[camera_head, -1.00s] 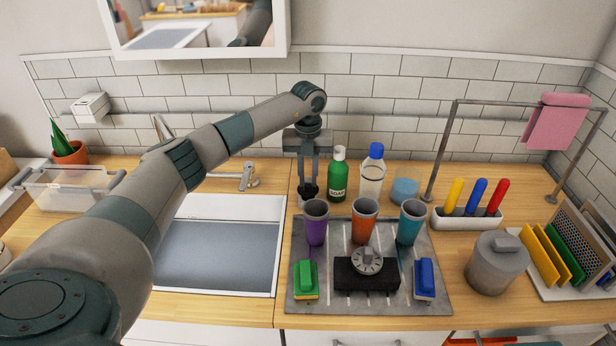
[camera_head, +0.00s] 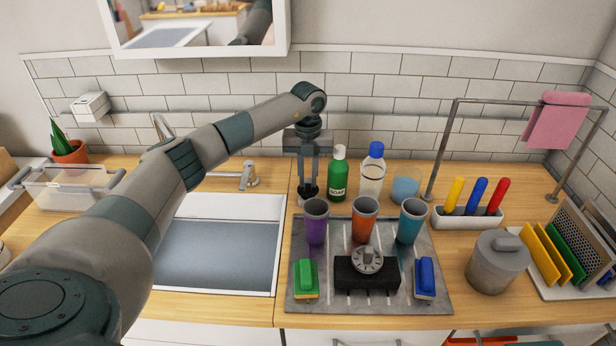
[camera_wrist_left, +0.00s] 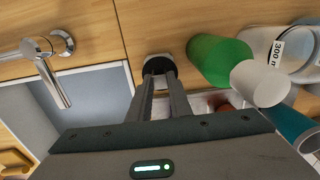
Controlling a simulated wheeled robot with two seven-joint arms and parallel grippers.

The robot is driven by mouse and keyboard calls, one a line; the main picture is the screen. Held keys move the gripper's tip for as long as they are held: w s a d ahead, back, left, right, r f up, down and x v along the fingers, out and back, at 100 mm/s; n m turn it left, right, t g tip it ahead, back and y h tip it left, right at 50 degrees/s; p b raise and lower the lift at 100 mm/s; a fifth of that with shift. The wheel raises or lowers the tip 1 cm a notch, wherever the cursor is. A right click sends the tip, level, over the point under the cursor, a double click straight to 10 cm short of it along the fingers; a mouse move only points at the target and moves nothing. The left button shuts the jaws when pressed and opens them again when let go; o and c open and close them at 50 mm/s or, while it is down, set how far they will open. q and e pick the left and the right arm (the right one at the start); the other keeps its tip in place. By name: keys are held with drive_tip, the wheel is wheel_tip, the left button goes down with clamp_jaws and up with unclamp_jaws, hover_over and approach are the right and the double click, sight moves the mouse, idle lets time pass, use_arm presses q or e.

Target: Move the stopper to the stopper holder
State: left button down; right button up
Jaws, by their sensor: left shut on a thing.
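My left gripper (camera_head: 308,182) points down at the back of the counter, right of the sink and left of the green soap bottle. It is shut on the dark stopper (camera_head: 308,190). The stopper also shows as a black round piece between the fingertips in the left wrist view (camera_wrist_left: 159,64). It is at or just above the counter; I cannot tell whether it touches. A small pale piece shows beside it, partly hidden behind the purple cup. I cannot clearly identify the stopper holder. My right gripper is not in view.
The soap bottle (camera_head: 338,176) stands close to the right of the gripper. The purple cup (camera_head: 316,228) stands in front, on the grey drain mat (camera_head: 330,296). The sink (camera_head: 217,255) and faucet (camera_head: 240,178) are to the left.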

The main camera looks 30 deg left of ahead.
use_arm(q)
drive_tip(key=shift+f+b, duration=0.6)
drive_tip(key=shift+f, duration=0.4)
idle(2.2)
drive_tip(key=shift+s+f, duration=0.15)
drive_tip(key=shift+f, duration=0.05)
idle(0.9)
drive_tip(key=c, duration=1.5)
unclamp_jaws()
drive_tip(key=shift+c, duration=0.2)
drive_tip(key=o, duration=0.5)
drive_tip(key=shift+r, duration=0.1)
drive_tip(key=shift+r+p, duration=2)
drive_tip(key=shift+r, duration=1.5)
